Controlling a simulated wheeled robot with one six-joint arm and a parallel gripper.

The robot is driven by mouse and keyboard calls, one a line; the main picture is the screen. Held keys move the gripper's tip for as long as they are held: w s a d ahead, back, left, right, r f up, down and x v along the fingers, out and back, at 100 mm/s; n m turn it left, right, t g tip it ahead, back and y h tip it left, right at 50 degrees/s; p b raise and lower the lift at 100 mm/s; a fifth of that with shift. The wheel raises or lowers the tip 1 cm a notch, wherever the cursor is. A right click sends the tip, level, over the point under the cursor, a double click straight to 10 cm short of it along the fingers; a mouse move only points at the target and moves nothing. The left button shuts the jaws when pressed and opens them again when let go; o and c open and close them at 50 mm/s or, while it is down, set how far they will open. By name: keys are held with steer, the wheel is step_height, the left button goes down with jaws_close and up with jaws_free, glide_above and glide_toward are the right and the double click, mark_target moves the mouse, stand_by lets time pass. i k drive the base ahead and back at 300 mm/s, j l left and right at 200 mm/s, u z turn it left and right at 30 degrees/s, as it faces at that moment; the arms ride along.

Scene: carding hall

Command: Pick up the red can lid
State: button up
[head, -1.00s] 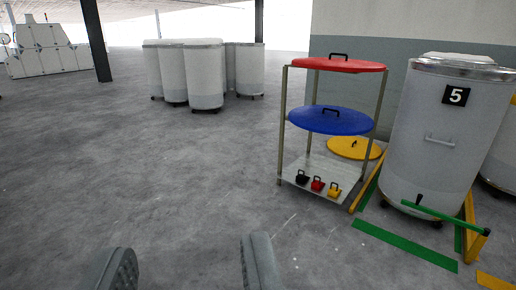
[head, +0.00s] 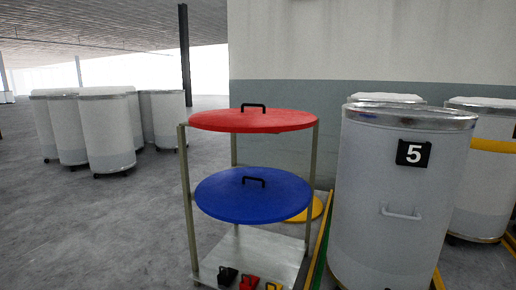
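The red can lid (head: 285,122) is a flat round disc with a black handle (head: 254,106) standing up from its middle. It lies on the top of a metal rack (head: 190,215), right of the picture's middle line in part and at mid height. A blue lid (head: 225,198) with a black handle lies on the level below it. My gripper is outside the head view now, so its fingers cannot be seen.
A white can marked 5 (head: 385,180) stands close to the right of the rack. Behind are a wall (head: 370,45) and a yellow lid (head: 316,208). Small black, red and yellow pieces sit on the bottom shelf. Several white cans (head: 110,135) stand back left; the left floor (head: 90,230) is clear.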

mark_target(246, 120)
steer(key=i+l+u, duration=0.2)
steer(key=i+l, duration=0.7)
steer(key=i, duration=0.2)
steer(key=i+l, duration=0.25)
steer(key=i, duration=0.2)
steer(key=i+l, duration=0.2)
steer(key=i, duration=0.2)
steer(key=j+u, duration=0.05)
